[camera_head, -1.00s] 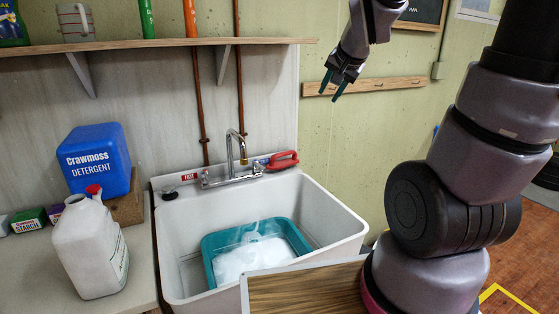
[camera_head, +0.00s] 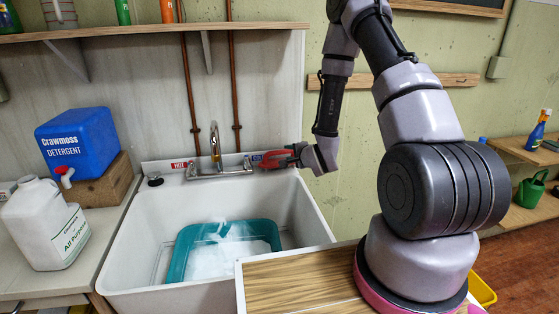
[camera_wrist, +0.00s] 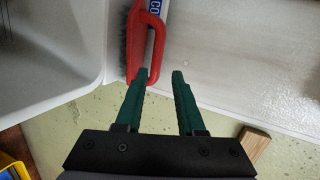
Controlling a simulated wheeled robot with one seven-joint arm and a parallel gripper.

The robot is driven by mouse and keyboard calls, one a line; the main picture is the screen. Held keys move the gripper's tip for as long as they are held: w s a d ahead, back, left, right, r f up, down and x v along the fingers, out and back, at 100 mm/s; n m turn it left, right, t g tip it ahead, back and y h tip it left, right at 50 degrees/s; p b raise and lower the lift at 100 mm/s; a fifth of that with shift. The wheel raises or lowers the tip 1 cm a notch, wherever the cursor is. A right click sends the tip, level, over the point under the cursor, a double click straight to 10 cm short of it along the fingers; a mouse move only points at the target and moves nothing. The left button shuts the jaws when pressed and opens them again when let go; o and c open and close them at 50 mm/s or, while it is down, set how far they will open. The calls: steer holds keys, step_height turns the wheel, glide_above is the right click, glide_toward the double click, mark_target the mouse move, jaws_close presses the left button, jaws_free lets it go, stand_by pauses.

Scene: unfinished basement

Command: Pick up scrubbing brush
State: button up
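The scrubbing brush (camera_head: 273,160) has a red handle and lies on the back right ledge of the white sink. In the wrist view the brush (camera_wrist: 155,42) shows its red loop handle and grey bristles. My gripper (camera_head: 296,155) is at the right end of the brush and partly covers it in the head view.
The sink (camera_head: 128,248) holds a teal tub (camera_head: 180,256) with whitish contents. The faucet (camera_head: 216,150) stands left of the brush. A wooden wall strip (camera_head: 430,80) runs behind my arm.

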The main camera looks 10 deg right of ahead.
mark_target(279, 153)
steer(key=x, duration=1.1)
steer(key=shift+a+f, duration=0.2)
steer(key=shift+a, duration=0.1)
steer(key=shift+s, duration=0.1)
jaws_close()
